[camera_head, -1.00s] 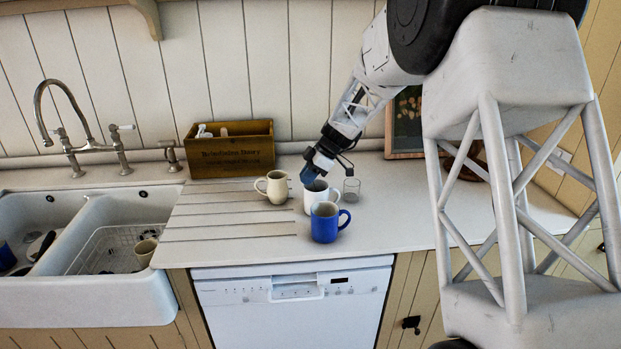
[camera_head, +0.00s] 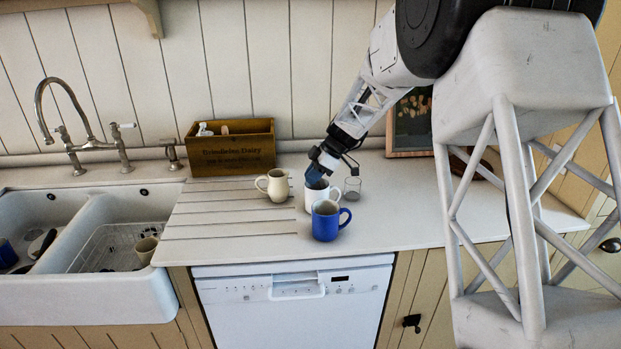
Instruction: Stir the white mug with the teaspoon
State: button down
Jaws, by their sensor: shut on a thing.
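The white mug (camera_head: 319,198) stands upright on the worktop, behind the blue mug and to the right of the cream mug. My gripper (camera_head: 313,178) points down right over the mug's mouth, its blue-tipped fingers at or just inside the rim; I cannot tell how deep. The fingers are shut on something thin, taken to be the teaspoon. The teaspoon itself cannot be made out; the fingers and the mug's wall hide it.
A blue mug (camera_head: 327,221) stands close in front of the white mug. A cream mug (camera_head: 275,187) stands to the left and a clear glass (camera_head: 352,190) close to the right. A wooden box (camera_head: 231,150) is behind.

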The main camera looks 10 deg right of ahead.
jog(key=shift+s+a, duration=0.25)
jog(key=shift+a, duration=0.9)
jog(key=shift+s+d, duration=0.25)
jog(key=shift+s, duration=0.1)
jog(key=shift+w+a, duration=0.2)
jog(key=shift+w, duration=0.3)
notch_tip(320, 180, up, 15)
jog(key=d, duration=0.1)
jog(key=shift+f, duration=0.15)
dwell(1.8)
